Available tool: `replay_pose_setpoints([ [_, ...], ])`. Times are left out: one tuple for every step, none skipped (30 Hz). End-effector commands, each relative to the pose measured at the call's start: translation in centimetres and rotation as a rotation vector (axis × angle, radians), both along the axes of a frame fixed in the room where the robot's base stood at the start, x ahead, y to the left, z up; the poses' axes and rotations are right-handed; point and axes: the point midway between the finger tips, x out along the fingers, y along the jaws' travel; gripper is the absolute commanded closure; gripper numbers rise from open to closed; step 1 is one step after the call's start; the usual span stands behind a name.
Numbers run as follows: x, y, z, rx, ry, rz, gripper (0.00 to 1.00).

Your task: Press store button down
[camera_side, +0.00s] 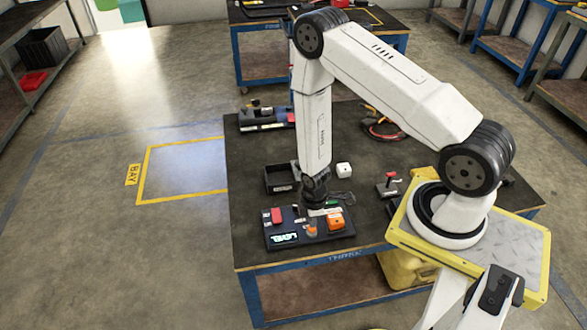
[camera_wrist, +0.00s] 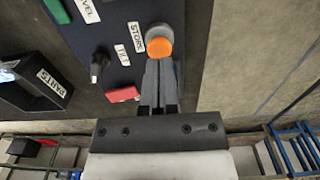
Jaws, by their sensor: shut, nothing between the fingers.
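The store button (camera_wrist: 159,46) has an orange round cap on a grey collar, next to a label reading "STORE" in the wrist view. It stands on a dark control panel (camera_wrist: 115,25). In the side view the panel (camera_side: 269,246) lies on the table and the small orange button (camera_side: 312,230) is near its front edge. My gripper (camera_wrist: 160,64) is shut and empty, its fingertips right at the button's near edge in the wrist view. I cannot tell whether they touch it. In the side view my gripper points down over the panel, fingertips hard to make out.
Floor is open left of the table.

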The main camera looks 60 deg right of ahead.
Motion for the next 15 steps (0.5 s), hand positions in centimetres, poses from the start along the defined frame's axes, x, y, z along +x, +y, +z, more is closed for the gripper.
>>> replay_pose_setpoints([
  [-0.07,0.01,-0.41,0.001,0.002,0.0,1.0],
  [-0.06,0.01,-0.6,0.001,0.002,0.0,1.0],
  [-0.02,0.01,-0.79,0.0,0.001,0.0,1.0],
  [-0.01,0.0,-0.92,0.001,0.001,0.0,1.0],
  [-0.01,0.0,-1.04,0.001,0.001,0.0,1.0],
  [-0.03,0.0,-1.17,0.0,0.001,0.0,1.0],
  [-0.04,0.01,-1.25,0.0,0.001,0.0,1.0],
  [-0.05,0.01,-1.31,0.0,0.001,0.0,1.0],
  [-0.05,0.01,-1.36,0.0,0.001,0.0,1.0],
  [-0.05,0.01,-1.39,0.0,0.001,0.0,1.0],
  [-0.03,0.01,-1.4,0.001,0.001,0.0,1.0],
  [-0.03,0.01,-1.41,0.001,0.001,0.0,1.0],
  [-0.03,0.0,-1.4,0.0,0.0,0.0,1.0],
  [-0.03,0.0,-1.4,0.0,0.0,0.0,1.0],
  [-0.02,0.01,-1.39,0.0,0.0,0.0,1.0],
])
